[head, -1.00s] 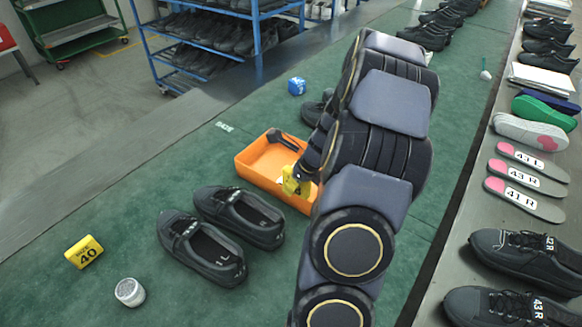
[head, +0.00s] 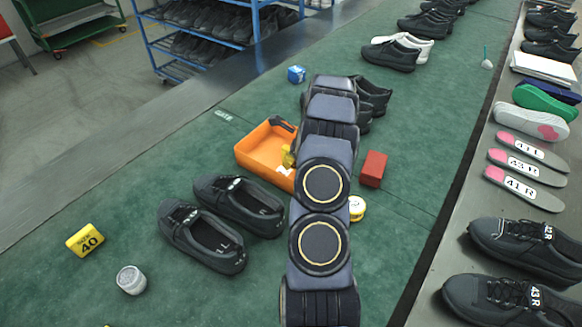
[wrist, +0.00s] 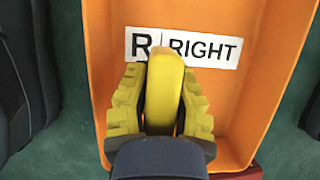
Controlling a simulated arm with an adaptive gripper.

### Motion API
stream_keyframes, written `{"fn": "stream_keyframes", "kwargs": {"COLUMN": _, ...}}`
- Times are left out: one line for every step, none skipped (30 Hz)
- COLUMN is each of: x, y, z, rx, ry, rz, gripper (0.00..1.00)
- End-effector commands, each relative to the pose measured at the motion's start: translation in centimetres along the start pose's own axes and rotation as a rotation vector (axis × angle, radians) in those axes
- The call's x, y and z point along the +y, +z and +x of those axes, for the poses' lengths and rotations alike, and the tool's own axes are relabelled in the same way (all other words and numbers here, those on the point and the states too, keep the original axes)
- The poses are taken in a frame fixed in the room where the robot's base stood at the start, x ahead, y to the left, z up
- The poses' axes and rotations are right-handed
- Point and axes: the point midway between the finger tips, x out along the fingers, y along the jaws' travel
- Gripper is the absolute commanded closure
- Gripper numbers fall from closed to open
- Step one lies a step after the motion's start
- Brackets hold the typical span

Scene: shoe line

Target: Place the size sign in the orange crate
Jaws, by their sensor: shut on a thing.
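My gripper (wrist: 161,84) is over the orange crate (wrist: 245,95) and shut on a yellow, round-edged thing (wrist: 164,95), seen edge-on; it looks like a size sign, but no print shows. How high it is above the crate floor I cannot tell. The head view also shows the crate (head: 262,148), with a dark thing at its far corner. There my arm hides most of the gripper; only a bit of yellow (head: 288,157) shows. Another yellow size sign (head: 85,240), marked 40, stands on the green mat at the left.
A white label reading "R RIGHT" (wrist: 184,47) lies on the crate floor. Black shoes (head: 225,220) sit in front of the crate.

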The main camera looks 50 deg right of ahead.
Motion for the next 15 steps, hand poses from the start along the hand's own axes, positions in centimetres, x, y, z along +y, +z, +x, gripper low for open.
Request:
{"fn": "stream_keyframes", "kwargs": {"x": -0.2, "y": 0.0, "z": 0.3, "rx": 0.000, "ry": -0.001, "rz": 0.000, "gripper": 1.00}}
{"fn": "stream_keyframes", "kwargs": {"x": -0.3, "y": 0.1, "z": 0.5, "rx": -0.001, "ry": -0.001, "rz": 0.000, "gripper": 1.00}}
{"fn": "stream_keyframes", "kwargs": {"x": -0.3, "y": -0.1, "z": 0.9, "rx": 0.000, "ry": 0.000, "rz": 0.001, "gripper": 1.00}}
{"fn": "stream_keyframes", "kwargs": {"x": -0.2, "y": -0.4, "z": 1.4, "rx": 0.000, "ry": 0.001, "rz": 0.003, "gripper": 1.00}}
{"fn": "stream_keyframes", "kwargs": {"x": -0.2, "y": -0.6, "z": 1.9, "rx": 0.001, "ry": 0.002, "rz": 0.002, "gripper": 1.00}}
{"fn": "stream_keyframes", "kwargs": {"x": -0.2, "y": -0.9, "z": 2.5, "rx": 0.002, "ry": 0.003, "rz": 0.002, "gripper": 1.00}}
{"fn": "stream_keyframes", "kwargs": {"x": -0.2, "y": -1.0, "z": 2.8, "rx": 0.001, "ry": 0.003, "rz": 0.003, "gripper": 1.00}}
{"fn": "stream_keyframes", "kwargs": {"x": -0.2, "y": -1.1, "z": 3.1, "rx": 0.001, "ry": 0.002, "rz": 0.001, "gripper": 1.00}}
{"fn": "stream_keyframes", "kwargs": {"x": -0.2, "y": -1.1, "z": 3.2, "rx": 0.000, "ry": 0.001, "rz": 0.000, "gripper": 1.00}}
{"fn": "stream_keyframes", "kwargs": {"x": -0.2, "y": -1.1, "z": 3.2, "rx": -0.001, "ry": 0.001, "rz": -0.001, "gripper": 1.00}}
{"fn": "stream_keyframes", "kwargs": {"x": -0.2, "y": -1.0, "z": 3.2, "rx": -0.002, "ry": 0.000, "rz": -0.001, "gripper": 1.00}}
{"fn": "stream_keyframes", "kwargs": {"x": -0.2, "y": -1.0, "z": 3.2, "rx": -0.002, "ry": 0.000, "rz": -0.001, "gripper": 1.00}}
{"fn": "stream_keyframes", "kwargs": {"x": -0.3, "y": -1.0, "z": 3.2, "rx": -0.002, "ry": 0.000, "rz": -0.001, "gripper": 1.00}}
{"fn": "stream_keyframes", "kwargs": {"x": -0.2, "y": -1.0, "z": 3.2, "rx": -0.002, "ry": 0.000, "rz": -0.001, "gripper": 1.00}}
{"fn": "stream_keyframes", "kwargs": {"x": -0.2, "y": -1.0, "z": 3.2, "rx": -0.002, "ry": 0.000, "rz": -0.001, "gripper": 1.00}}
